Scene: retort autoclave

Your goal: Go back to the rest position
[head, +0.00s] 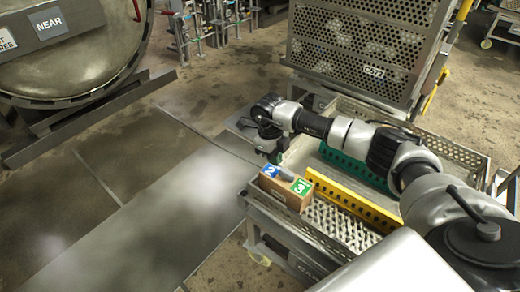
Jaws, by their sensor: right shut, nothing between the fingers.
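My right arm reaches in from the right across a perforated metal tray cart (455,150). My right gripper (271,146) is at the arm's far end, pointing down over the cart's left edge. It is shut and holds nothing; its fingertips are small and dark here. Just below it in the picture is a brown block (288,196) with a blue label "2" and a green label "3", at the cart's front left corner. My left gripper is not in view.
A yellow perforated divider (350,204) and a green one (352,168) stand in the tray. A tall perforated crate (360,45) stands behind the cart. A round vessel door (70,60) marked "NEAR" is at upper left. The floor (140,190) at left is clear.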

